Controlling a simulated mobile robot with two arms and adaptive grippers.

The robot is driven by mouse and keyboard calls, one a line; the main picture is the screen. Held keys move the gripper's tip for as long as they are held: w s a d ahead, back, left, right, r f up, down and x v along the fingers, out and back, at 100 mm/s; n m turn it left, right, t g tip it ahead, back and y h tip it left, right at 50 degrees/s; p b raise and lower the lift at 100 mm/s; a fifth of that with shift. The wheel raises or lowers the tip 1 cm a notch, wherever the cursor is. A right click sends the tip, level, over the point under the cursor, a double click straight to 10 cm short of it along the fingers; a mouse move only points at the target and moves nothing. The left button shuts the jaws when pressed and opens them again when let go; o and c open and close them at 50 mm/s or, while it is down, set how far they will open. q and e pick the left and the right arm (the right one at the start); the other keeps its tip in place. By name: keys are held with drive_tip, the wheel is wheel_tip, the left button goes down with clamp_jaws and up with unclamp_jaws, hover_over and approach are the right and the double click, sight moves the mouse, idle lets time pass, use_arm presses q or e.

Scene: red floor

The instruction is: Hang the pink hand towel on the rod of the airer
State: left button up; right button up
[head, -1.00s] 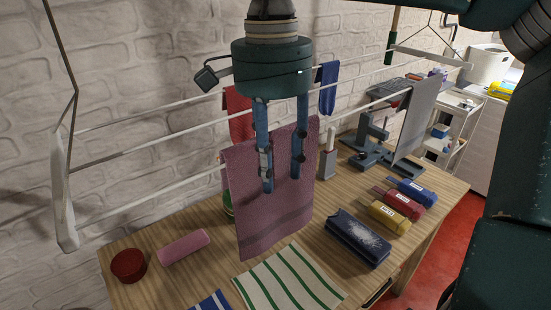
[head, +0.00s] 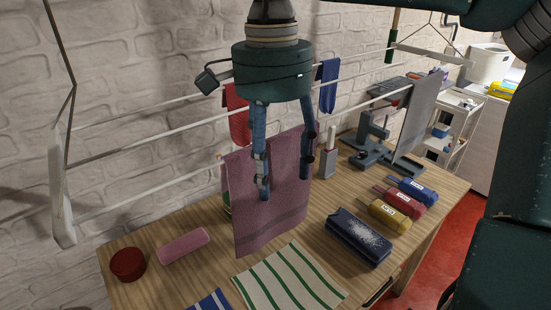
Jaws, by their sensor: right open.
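The pink hand towel (head: 272,213) hangs draped over the front rod of the airer (head: 150,181), its lower end just above the wooden table. My right gripper (head: 284,190) points down in front of the towel, its blue fingers spread apart. No cloth shows pinched between the fingers. The towel's back side is hidden behind its front. My left gripper is not in the head view.
A red cloth (head: 237,115), a blue cloth (head: 328,85) and a grey towel (head: 419,110) hang on the airer.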

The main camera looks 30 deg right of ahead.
drive_tip(key=r, duration=1.2)
drive_tip(key=shift+w, duration=0.3)
